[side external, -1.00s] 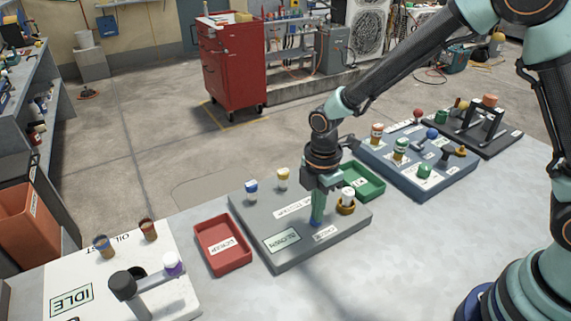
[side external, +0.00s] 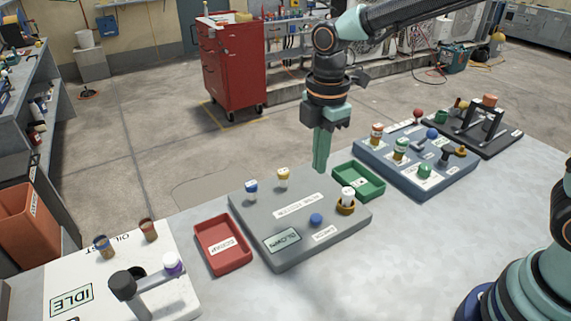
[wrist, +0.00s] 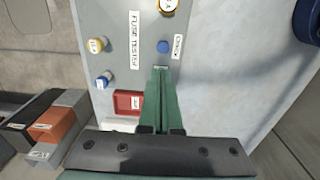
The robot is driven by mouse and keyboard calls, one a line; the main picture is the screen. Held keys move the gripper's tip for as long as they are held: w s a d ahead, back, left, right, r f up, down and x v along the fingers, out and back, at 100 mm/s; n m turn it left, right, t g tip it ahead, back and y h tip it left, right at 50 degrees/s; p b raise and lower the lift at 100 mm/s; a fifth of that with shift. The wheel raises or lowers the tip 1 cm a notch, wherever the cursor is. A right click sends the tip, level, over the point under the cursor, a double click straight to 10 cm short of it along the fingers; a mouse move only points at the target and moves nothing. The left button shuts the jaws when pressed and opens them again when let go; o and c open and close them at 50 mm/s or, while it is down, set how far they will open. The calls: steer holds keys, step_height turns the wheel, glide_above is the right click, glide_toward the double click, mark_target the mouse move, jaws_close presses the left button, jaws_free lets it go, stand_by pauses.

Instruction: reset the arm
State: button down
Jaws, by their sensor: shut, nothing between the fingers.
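My gripper (side external: 321,168) hangs in the air, fingers pointing down and shut with nothing between them. It is above the back part of the grey fuse tester board (side external: 250,207) and touches nothing. In the wrist view its green fingers (wrist: 160,72) lie together. The board carries a blue round button (side external: 316,219), a small lit display (side external: 282,240), a blue-and-white fuse (side external: 251,188), a yellow-topped fuse (side external: 283,176) and a white-topped piece in a brass ring (side external: 347,196). The blue button also shows in the wrist view (wrist: 162,46).
A red tray (side external: 222,246) lies left of the board and a green tray (side external: 360,180) behind its right side. A blue-grey board (side external: 400,178) with several coloured parts stands farther right. A white board (side external: 75,262) reads IDLE. The table front is clear.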

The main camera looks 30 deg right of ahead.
stand_by(0.4)
steer(key=s+d+r+m+t, duration=0.2)
steer(key=s+d+m, duration=0.3)
steer(key=m, duration=0.4)
steer(key=s+d+r+m+t, duration=0.3)
steer(key=s+d+r+m, duration=0.2)
steer(key=d+m, duration=0.3)
steer(key=shift+d+r+m, duration=0.25)
steer(key=shift+d+m, duration=0.05)
steer(key=shift+m, duration=0.2)
